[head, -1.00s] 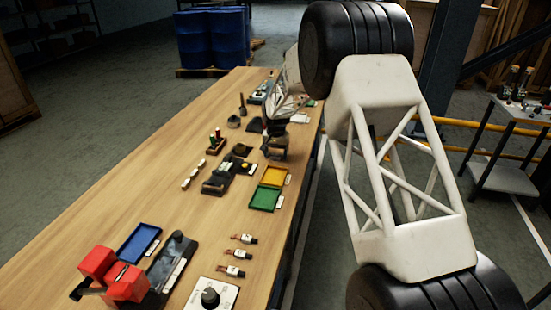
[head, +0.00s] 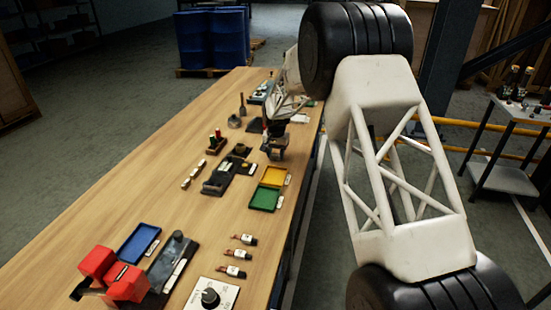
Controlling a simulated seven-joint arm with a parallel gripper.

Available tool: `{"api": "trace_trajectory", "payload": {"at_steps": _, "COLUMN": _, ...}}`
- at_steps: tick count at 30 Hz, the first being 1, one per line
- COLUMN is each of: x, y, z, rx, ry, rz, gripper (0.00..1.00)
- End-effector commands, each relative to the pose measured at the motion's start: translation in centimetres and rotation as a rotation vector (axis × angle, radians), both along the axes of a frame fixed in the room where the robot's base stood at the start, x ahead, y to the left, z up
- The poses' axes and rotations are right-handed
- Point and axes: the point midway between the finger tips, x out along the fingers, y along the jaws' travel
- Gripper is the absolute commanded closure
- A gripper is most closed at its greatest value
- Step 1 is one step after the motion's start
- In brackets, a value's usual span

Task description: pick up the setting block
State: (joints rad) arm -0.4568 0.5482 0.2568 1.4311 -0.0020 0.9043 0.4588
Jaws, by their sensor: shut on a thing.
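My gripper (head: 274,154) is small in the head view, at the right side of the wooden bench, beyond the yellow tray. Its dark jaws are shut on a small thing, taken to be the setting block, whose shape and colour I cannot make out. The jaws and wrist hide most of it. I cannot tell whether it touches the bench top or hangs just above it.
A dark fixture (head: 217,183) lies left of my gripper. A yellow tray (head: 273,176) and a green tray (head: 264,199) are nearer. A blue tray (head: 138,243), red clamp-like part (head: 127,283) and dial box (head: 212,296) stand in front. The bench's left side (head: 120,185) is clear.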

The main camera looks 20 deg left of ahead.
Motion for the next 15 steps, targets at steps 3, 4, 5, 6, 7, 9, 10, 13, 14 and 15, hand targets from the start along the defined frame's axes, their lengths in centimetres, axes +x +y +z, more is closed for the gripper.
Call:
{"api": "trace_trajectory", "payload": {"at_steps": 3, "x": 0.0, "y": 0.0, "z": 0.0, "rx": 0.000, "ry": 0.000, "rz": 0.000, "gripper": 0.85}}
{"api": "trace_trajectory", "payload": {"at_steps": 4, "x": 0.0, "y": 0.0, "z": 0.0, "rx": 0.000, "ry": 0.000, "rz": 0.000, "gripper": 0.85}}
{"api": "trace_trajectory", "payload": {"at_steps": 5, "x": 0.0, "y": 0.0, "z": 0.0, "rx": 0.000, "ry": 0.000, "rz": 0.000, "gripper": 0.85}}
{"api": "trace_trajectory", "payload": {"at_steps": 6, "x": 0.0, "y": 0.0, "z": 0.1, "rx": 0.000, "ry": 0.000, "rz": 0.000, "gripper": 0.85}}
{"api": "trace_trajectory", "payload": {"at_steps": 7, "x": 0.0, "y": 0.0, "z": 0.1, "rx": 0.000, "ry": 0.000, "rz": 0.000, "gripper": 0.85}}
{"api": "trace_trajectory", "payload": {"at_steps": 9, "x": 0.0, "y": 0.0, "z": 0.3, "rx": 0.000, "ry": -0.001, "rz": 0.000, "gripper": 0.85}}
{"api": "trace_trajectory", "payload": {"at_steps": 10, "x": 0.0, "y": 0.0, "z": 0.4, "rx": 0.000, "ry": -0.001, "rz": 0.000, "gripper": 0.85}}
{"api": "trace_trajectory", "payload": {"at_steps": 13, "x": 0.0, "y": 0.0, "z": 0.9, "rx": 0.001, "ry": 0.000, "rz": 0.000, "gripper": 0.85}}
{"api": "trace_trajectory", "payload": {"at_steps": 14, "x": 0.0, "y": 0.0, "z": 1.1, "rx": 0.001, "ry": 0.000, "rz": 0.000, "gripper": 0.85}}
{"api": "trace_trajectory", "payload": {"at_steps": 15, "x": 0.0, "y": 0.0, "z": 1.4, "rx": 0.001, "ry": 0.000, "rz": 0.000, "gripper": 0.85}}
